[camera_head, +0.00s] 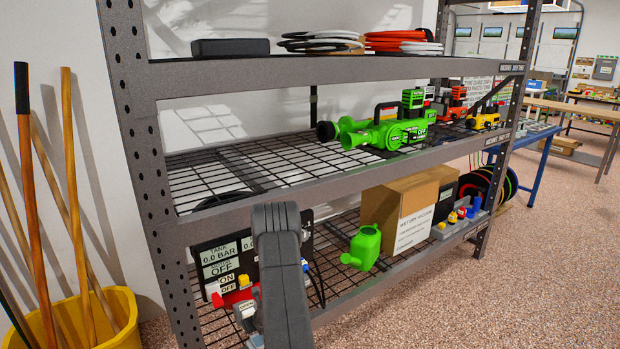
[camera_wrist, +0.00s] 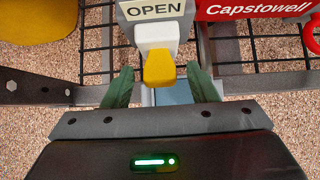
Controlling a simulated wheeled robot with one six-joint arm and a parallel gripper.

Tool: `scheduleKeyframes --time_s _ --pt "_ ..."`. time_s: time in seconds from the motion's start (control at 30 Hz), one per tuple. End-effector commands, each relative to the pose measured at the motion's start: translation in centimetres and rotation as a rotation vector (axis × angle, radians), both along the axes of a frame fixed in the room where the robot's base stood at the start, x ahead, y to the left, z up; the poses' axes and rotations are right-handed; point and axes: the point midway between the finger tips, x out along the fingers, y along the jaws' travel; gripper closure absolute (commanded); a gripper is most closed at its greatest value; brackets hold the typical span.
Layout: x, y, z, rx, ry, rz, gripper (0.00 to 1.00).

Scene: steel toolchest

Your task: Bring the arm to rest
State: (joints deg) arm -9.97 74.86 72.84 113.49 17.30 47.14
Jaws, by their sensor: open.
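My gripper (camera_wrist: 159,70) shows in the wrist view with its two green fingers spread apart. A white lever with a yellow tip (camera_wrist: 160,68) stands between the fingers, below a grey plate marked OPEN (camera_wrist: 155,9). A gap shows on both sides of the tip, and nothing is gripped. In the head view my dark grey arm reaches down in front of the lower shelf, and my gripper is hidden there. Behind the arm is a black panel (camera_head: 240,243) with labels reading TANK 0.0 BAR, OFF and ON.
The steel rack (camera_head: 165,180) has wire shelves close around my arm. A red body marked Capstowell (camera_wrist: 255,9) is right of the lever. A green watering can (camera_head: 363,247) and cardboard box (camera_head: 400,205) share the lower shelf. A yellow bucket (camera_head: 120,310) holds poles at left.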

Motion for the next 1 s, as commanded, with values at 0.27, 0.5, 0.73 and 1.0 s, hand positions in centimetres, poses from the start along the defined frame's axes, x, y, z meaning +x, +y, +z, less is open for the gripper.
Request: scheduleKeyframes --time_s 0.27,0.5,0.73,1.0 --pt "0.7 0.4 -0.9 0.001 -0.001 0.0 0.47" --pt "0.7 0.4 -0.9 0.001 -0.001 0.0 0.47" --pt "0.1 0.0 -0.1 0.0 0.0 -0.001 0.47" --pt "-2.1 -1.6 2.9 0.001 0.0 -0.002 0.47"
